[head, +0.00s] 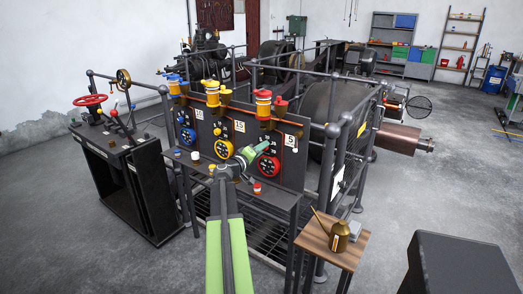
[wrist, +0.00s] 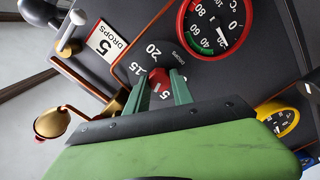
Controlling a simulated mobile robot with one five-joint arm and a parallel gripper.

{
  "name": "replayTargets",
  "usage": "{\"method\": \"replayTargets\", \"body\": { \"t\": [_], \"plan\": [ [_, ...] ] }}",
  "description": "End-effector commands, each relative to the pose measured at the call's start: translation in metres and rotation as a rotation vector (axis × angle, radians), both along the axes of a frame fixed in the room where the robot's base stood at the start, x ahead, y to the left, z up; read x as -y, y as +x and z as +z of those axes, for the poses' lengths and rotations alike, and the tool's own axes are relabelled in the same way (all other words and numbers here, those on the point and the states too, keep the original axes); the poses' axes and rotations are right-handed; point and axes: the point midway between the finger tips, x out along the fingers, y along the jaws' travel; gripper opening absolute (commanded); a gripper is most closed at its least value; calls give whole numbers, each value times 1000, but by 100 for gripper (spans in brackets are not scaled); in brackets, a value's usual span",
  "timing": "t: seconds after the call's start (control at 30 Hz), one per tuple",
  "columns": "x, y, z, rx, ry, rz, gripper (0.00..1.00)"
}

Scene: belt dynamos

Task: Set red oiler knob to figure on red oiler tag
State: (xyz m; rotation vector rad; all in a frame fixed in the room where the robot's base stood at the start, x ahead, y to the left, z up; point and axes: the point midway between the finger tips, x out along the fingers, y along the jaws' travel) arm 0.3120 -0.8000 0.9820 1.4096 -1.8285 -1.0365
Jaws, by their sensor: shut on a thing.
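The red oiler tag (wrist: 107,41) is a white plate reading "5 DROPS", beside a black dial plate. It also shows in the head view (head: 291,140) on the right part of the dark panel. The red oiler knob (wrist: 160,84) sits on the dial, which shows figures 20 and 15 on its visible part and a 5 close to the knob. My gripper (wrist: 161,76) is shut on the knob, one green finger on each side. In the head view, my gripper (head: 260,151) reaches the panel by the red gauge. Which figure the knob points at is unclear.
A red-rimmed gauge (wrist: 216,24) lies close beside the knob, and a yellow gauge (wrist: 279,119) farther right. A brass cup with a copper pipe (wrist: 62,119) is at left. In the head view, a wooden stand (head: 331,243) with an oil can stands right of my arm.

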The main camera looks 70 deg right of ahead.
Motion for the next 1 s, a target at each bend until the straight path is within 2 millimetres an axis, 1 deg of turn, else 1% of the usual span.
{"method": "replayTargets", "body": {
  "t": [0.2,0.5,0.7,1.0],
  "plan": [
    [1,1,0,-201,50,3,0],
    [2,1,0,-447,113,4,0],
    [2,1,0,-565,144,4,0],
    [2,1,0,-657,167,4,0]
  ]
}}
